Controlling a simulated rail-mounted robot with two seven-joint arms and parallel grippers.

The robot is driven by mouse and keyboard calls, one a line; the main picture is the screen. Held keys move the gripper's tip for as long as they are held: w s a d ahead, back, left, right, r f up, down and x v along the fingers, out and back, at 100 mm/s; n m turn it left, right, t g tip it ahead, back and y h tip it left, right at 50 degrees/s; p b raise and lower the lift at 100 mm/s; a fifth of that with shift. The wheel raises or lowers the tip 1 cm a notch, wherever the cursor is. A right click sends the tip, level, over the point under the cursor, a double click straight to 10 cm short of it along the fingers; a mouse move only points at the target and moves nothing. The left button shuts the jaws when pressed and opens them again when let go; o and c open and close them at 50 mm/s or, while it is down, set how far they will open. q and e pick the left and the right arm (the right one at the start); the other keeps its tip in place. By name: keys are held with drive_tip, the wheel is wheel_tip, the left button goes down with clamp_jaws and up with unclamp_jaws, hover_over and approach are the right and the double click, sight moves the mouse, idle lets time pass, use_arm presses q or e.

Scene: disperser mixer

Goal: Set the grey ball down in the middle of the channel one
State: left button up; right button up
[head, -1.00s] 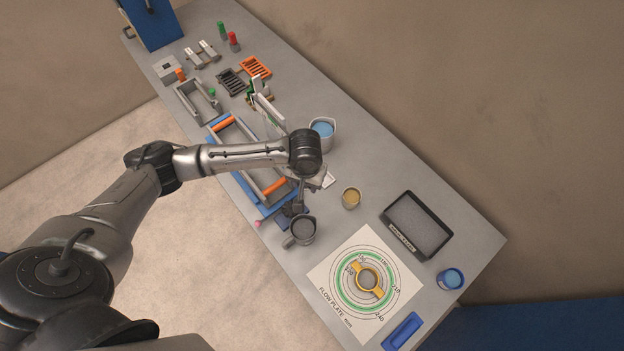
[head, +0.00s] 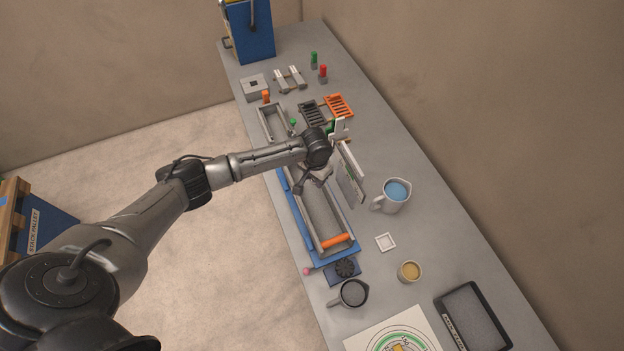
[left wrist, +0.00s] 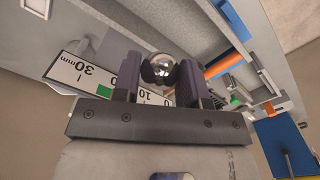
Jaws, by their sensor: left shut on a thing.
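My left gripper (head: 316,186) is shut on the shiny grey ball (left wrist: 158,69), which shows between its two dark fingers in the left wrist view. In the head view the ball is too small to make out. The gripper is above a long grey channel (head: 322,212) in a blue-based frame, with an orange bar (head: 336,241) across its near end. My wrist and forearm hide the channel's far part. I cannot read any channel number. My right gripper is not in view.
A scale plate marked in mm (left wrist: 88,78) stands upright along the channel's right side, close to the gripper. A jug of blue liquid (head: 396,192) stands to the right. A grey cup (head: 353,293) and an amber cup (head: 409,271) stand nearer.

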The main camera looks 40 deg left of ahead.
use_arm(q)
drive_tip(key=shift+w+a+f+m, duration=0.1)
drive_tip(key=shift+m, duration=0.2)
drive_tip(key=shift+f+b, duration=0.1)
drive_tip(key=shift+b, duration=0.2)
wheel_tip(320, 180, down, 2)
drive_tip(key=shift+f+b, duration=0.1)
drive_tip(key=shift+b, duration=1.15)
drive_tip(key=b, duration=0.6)
approach(314, 203)
wheel_tip(314, 203, down, 4)
drive_tip(key=b, duration=0.6)
drive_tip(key=shift+b, duration=0.35)
drive_tip(key=shift+f+b, duration=1.15)
drive_tip(key=shift+b, duration=0.25)
drive_tip(key=o, duration=1.1)
drive_tip(key=shift+o, duration=0.2)
